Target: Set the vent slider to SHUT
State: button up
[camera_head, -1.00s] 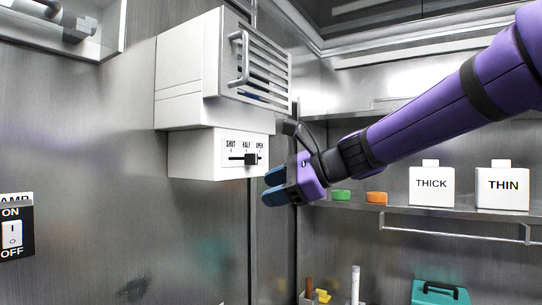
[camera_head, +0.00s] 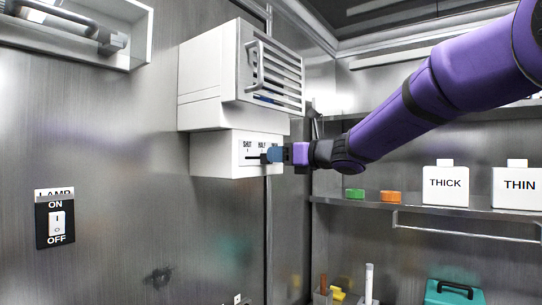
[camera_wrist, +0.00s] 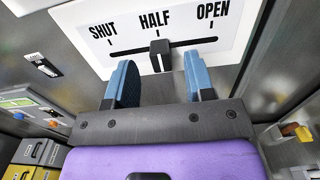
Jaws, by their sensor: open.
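The vent slider is a black knob (camera_wrist: 160,56) in a horizontal slot on a white panel (camera_wrist: 80,14) marked SHUT, HALF and OPEN. The knob stands at the HALF mark. In the head view, the panel is on the lower white box (camera_head: 208,157) under the vent, and my fingers hide the OPEN end. My gripper (camera_head: 274,154) is in front of the panel. In the wrist view, its two blue fingers (camera_wrist: 158,78) are open, one left and one right of the knob's line, with a gap on each side. How far the fingertips reach along the knob is unclear.
The louvred vent (camera_head: 272,75) with a bar handle juts out above the slider box. A LAMP switch (camera_head: 56,222) is on the wall at left. A shelf (camera_head: 335,201) at right holds white bottles marked THICK (camera_head: 445,185) and THIN (camera_head: 516,188).

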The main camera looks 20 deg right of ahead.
jog(key=shift+x, duration=1.7)
jog(key=shift+a, duration=0.1)
grip_shut()
